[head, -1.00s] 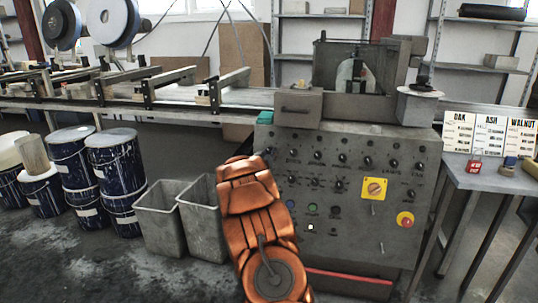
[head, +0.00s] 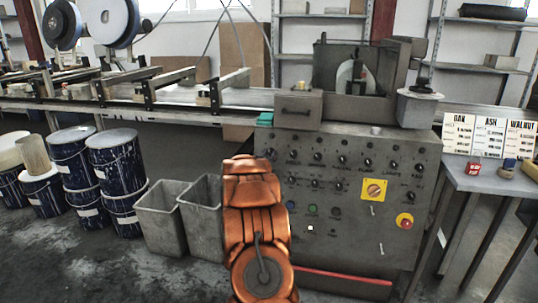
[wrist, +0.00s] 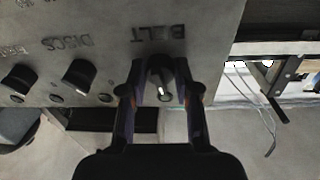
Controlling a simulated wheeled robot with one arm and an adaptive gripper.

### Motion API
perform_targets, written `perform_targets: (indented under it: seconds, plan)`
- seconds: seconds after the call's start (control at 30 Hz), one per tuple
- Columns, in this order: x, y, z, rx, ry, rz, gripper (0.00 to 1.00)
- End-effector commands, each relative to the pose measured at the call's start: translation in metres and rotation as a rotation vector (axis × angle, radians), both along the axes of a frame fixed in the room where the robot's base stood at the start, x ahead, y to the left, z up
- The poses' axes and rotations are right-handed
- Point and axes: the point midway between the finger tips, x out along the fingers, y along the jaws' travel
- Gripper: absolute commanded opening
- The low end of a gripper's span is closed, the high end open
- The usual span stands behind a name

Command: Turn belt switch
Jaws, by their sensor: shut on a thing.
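The belt switch (wrist: 161,80) is a dark round knob with a white pointer mark, under the upside-down word BELT (wrist: 158,33) on the grey panel in the wrist view. My gripper (wrist: 160,70) is shut on this knob, one finger on each side. The white mark points down and slightly right in that view. In the head view my copper arm reaches to the left edge of the control panel (head: 340,215). The gripper itself is hidden there behind the arm.
The DISCS knob (wrist: 80,75) sits beside the belt switch, with another knob (wrist: 18,82) further left. The panel also carries a yellow switch plate (head: 374,190) and a red stop button (head: 405,221). Grey bins (head: 160,218) and blue drums (head: 117,170) stand left of my arm.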

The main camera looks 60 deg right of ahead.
Motion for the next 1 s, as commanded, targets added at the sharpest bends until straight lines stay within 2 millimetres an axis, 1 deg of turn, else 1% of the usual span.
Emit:
perform_targets:
  seconds: [0.3, 0.5, 0.8, 1.0]
  plan:
    - [0.0036, 0.0012, 0.0039, 0.098, -0.276, -0.052, 0.0]
    - [0.0035, 0.0011, 0.0034, 0.155, -0.424, -0.082, 0.0]
    - [0.0033, 0.0003, 0.0051, 0.21, -0.581, -0.113, 0.0]
    - [0.0027, -0.0001, 0.0051, 0.227, -0.628, -0.124, 0.0]
